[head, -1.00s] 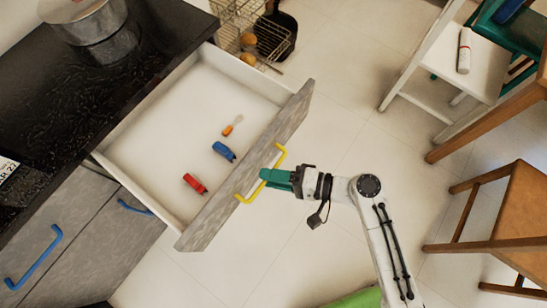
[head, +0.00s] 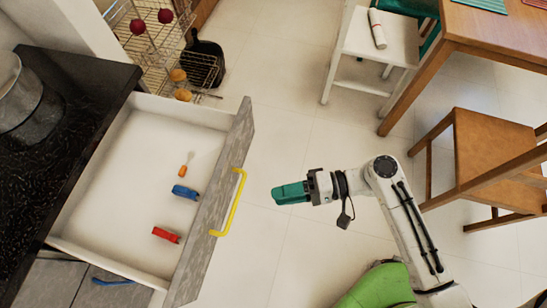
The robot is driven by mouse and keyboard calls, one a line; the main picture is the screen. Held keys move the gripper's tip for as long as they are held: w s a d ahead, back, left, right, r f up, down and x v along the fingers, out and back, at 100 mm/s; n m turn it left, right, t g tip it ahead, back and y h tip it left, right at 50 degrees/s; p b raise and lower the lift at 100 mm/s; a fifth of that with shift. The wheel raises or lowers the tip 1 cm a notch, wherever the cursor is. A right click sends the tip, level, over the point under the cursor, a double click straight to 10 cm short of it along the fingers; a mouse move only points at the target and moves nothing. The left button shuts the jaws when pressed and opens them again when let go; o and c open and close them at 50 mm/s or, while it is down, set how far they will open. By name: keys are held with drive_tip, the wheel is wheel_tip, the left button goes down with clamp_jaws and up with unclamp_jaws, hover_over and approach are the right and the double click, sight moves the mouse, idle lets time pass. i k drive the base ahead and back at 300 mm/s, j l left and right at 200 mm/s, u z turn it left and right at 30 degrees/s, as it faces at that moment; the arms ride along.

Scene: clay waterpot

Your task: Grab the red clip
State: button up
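The red clip (head: 166,235) lies on the white floor of the open drawer (head: 110,205), towards its near end. A blue clip (head: 185,192) lies a little farther up in the same drawer. My gripper (head: 275,195) is outside the drawer, to the right of its yellow handle (head: 232,203) and apart from it. Its green fingers point left towards the drawer. From this side view I cannot tell whether the fingers are open or shut. Nothing shows between them.
A small orange-handled item (head: 184,170) lies near the blue clip. The drawer's grey front panel (head: 215,195) stands between my gripper and the clips. A wire rack (head: 150,50) is beyond the drawer. A wooden chair (head: 490,160) is at the right. Tiled floor is clear around my gripper.

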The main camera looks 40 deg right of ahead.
sight(163, 234)
drive_tip(key=u, duration=0.8)
